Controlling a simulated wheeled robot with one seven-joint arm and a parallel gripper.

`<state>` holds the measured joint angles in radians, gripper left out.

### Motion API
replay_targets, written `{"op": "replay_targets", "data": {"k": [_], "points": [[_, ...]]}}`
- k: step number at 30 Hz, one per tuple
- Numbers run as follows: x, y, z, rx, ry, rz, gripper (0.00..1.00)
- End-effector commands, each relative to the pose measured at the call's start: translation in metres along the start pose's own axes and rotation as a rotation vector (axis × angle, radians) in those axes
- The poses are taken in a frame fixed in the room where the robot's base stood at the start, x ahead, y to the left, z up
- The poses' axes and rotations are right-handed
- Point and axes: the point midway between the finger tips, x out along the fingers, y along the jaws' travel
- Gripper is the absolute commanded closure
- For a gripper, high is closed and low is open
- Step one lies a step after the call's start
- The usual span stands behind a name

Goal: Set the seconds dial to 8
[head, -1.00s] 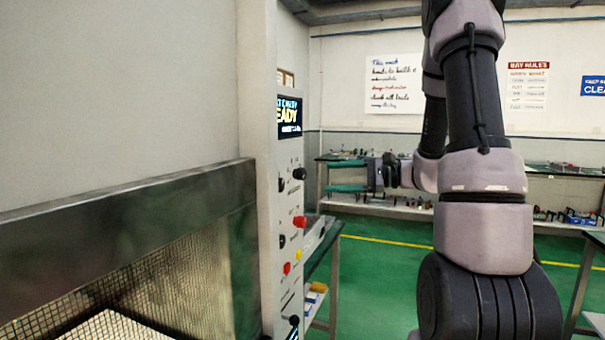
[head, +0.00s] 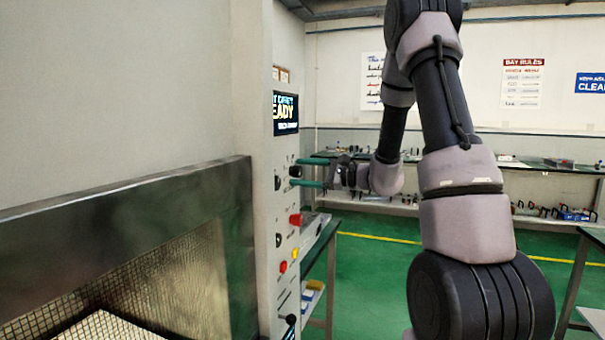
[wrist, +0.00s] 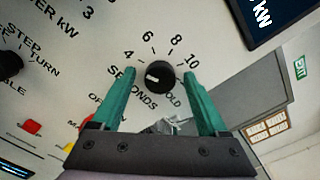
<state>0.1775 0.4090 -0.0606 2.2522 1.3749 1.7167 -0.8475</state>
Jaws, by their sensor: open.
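The seconds dial (wrist: 155,76) is a round black knob with a white mark, on the pale control panel. Its mark points to the left in the wrist view, below the 4; the 8 lies up and right of the knob. Lower numbers, if any, are hidden by a finger. My gripper (wrist: 163,73) is open, its teal fingertips on either side of the knob; I cannot tell whether they touch it. In the head view my gripper (head: 302,172) is level with the dial (head: 295,172), fingers pointing left at the panel.
Below are another dark knob (head: 279,240), a red button (head: 295,219) and small red and yellow buttons. A metal-framed mesh opening (head: 150,290) is at left. A workbench stands behind; open green floor lies right.

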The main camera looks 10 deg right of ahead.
Motion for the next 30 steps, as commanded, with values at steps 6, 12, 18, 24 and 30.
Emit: {"op": "replay_targets", "data": {"k": [6, 12, 18, 24, 30], "points": [[0.0018, -0.0001, 0.0001, 0.000, 0.000, 0.000, 0.23], [0.0016, -0.0001, 0.0001, 0.000, 0.000, 0.000, 0.73], [0.0015, 0.0000, 0.0001, 0.001, 0.000, 0.000, 1.00], [0.0014, 0.0001, 0.0001, 0.035, 0.000, 0.001, 1.00], [0.0012, 0.0000, -0.0001, 0.138, 0.000, 0.001, 1.00]]}}
